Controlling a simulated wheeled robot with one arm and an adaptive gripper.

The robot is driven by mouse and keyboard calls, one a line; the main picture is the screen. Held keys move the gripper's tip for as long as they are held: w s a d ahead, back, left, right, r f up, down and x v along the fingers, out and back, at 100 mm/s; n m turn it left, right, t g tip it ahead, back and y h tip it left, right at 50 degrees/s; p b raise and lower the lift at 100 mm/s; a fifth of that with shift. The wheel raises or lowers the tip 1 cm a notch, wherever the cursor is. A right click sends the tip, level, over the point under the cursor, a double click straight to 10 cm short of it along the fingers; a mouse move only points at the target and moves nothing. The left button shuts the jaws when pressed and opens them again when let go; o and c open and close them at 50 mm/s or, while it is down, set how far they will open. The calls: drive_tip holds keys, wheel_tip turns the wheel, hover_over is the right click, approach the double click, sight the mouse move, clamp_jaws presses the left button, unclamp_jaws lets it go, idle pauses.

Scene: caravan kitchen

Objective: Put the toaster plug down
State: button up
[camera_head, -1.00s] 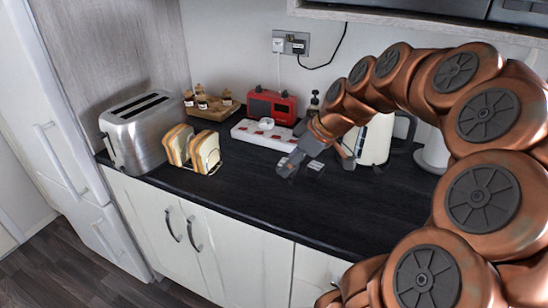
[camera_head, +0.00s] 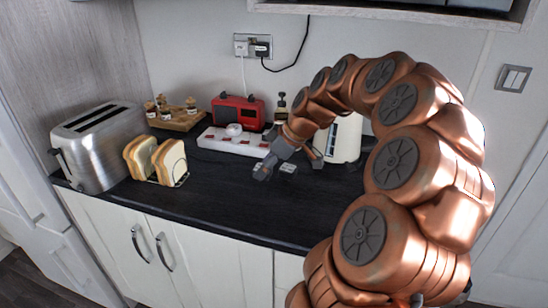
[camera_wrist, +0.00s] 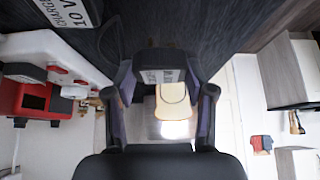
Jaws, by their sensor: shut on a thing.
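My gripper (camera_head: 275,171) is low over the dark worktop in the head view, in front of the right end of the white power strip (camera_head: 240,142). In the wrist view my gripper (camera_wrist: 160,92) is shut on a dark plug (camera_wrist: 155,72) with a pale label, seen between the fingers. I cannot tell whether the plug touches the worktop. The silver toaster (camera_head: 103,148) stands at the left end of the worktop. The toaster's cord is not clear in either view.
Toast slices in a rack (camera_head: 160,162) stand right of the toaster. A white kettle (camera_head: 340,140) is right of my gripper. A labelled charger (camera_wrist: 70,12) lies near the strip. The front worktop (camera_head: 215,205) is clear.

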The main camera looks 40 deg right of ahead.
drive_tip(key=w+d, duration=0.1)
drive_tip(key=d, duration=0.2)
drive_tip(key=w+d+p, duration=0.1)
drive_tip(key=w+d, duration=0.1)
drive_tip(key=w+d+f+p, duration=0.1)
drive_tip(key=w+d, duration=0.1)
drive_tip(key=d, duration=0.1)
drive_tip(key=shift+w+d, duration=0.25)
drive_tip(key=shift+d, duration=0.05)
drive_tip(key=shift+f+p, duration=0.85)
drive_tip(key=shift+f, duration=0.9)
drive_tip(key=shift+f+b, duration=0.25)
drive_tip(key=shift+b, duration=0.1)
drive_tip(key=o, duration=0.9)
drive_tip(key=shift+r, duration=0.1)
drive_tip(key=shift+c, duration=0.2)
drive_tip(key=shift+r+p, duration=0.15)
drive_tip(key=shift+p, duration=0.15)
drive_tip(key=shift+s+r, duration=0.1)
drive_tip(key=shift+r, duration=0.05)
drive_tip(key=b+v, duration=0.2)
drive_tip(key=v, duration=0.9)
drive_tip(key=shift+r, duration=0.3)
